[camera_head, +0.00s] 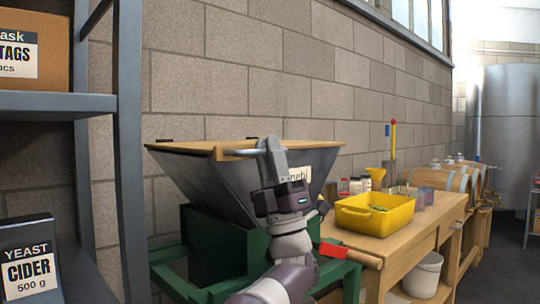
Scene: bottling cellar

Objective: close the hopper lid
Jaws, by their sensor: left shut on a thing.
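The wooden hopper lid (190,148) lies roughly level across the top of the grey metal hopper (205,182). I cannot tell whether a small gap is left under its front edge. A grey bar handle (236,153) shows at the lid's front edge. My left gripper (268,150) reaches up in front of the hopper and is shut on the lid handle; its fingers hide part of the handle and lid edge. A partly hidden label is on the hopper's front. My right gripper is not in view.
The hopper stands in a green frame (213,243), with a red-and-wood crank handle (350,254) beside my arm. To the right, a wooden bench (405,243) carries a yellow tub (375,222) and jars. A dark shelf (50,104) with boxes stands at left.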

